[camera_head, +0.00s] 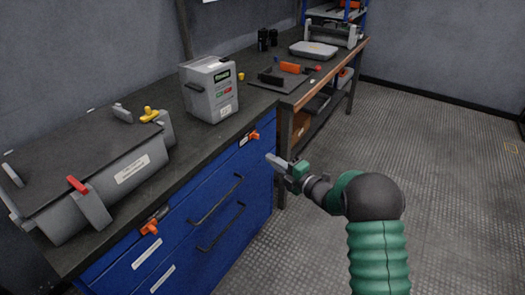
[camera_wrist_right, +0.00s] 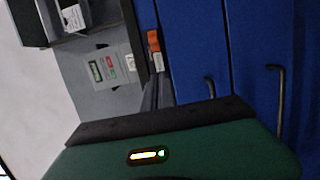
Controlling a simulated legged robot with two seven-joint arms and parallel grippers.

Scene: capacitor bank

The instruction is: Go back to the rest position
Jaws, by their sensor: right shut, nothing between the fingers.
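My right gripper (camera_head: 275,161) is shut and empty. It hangs in the air in front of the blue cabinet (camera_head: 205,224), near its right end, at the right of the orange latch (camera_head: 254,135). My right arm comes up from the bottom right. In the right wrist view the wrist's green housing fills the bottom, with the blue drawers (camera_wrist_right: 190,48), a dark handle (camera_wrist_right: 281,100) and an orange latch (camera_wrist_right: 153,41) beyond it. My left gripper is not in view.
A grey box with a screen (camera_head: 210,88) stands on the dark bench top. A long grey case (camera_head: 95,165) with a red lever (camera_head: 77,184) lies at the left. A second table with trays and tools (camera_head: 313,50) stands behind. The floor (camera_head: 440,140) at the right is clear.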

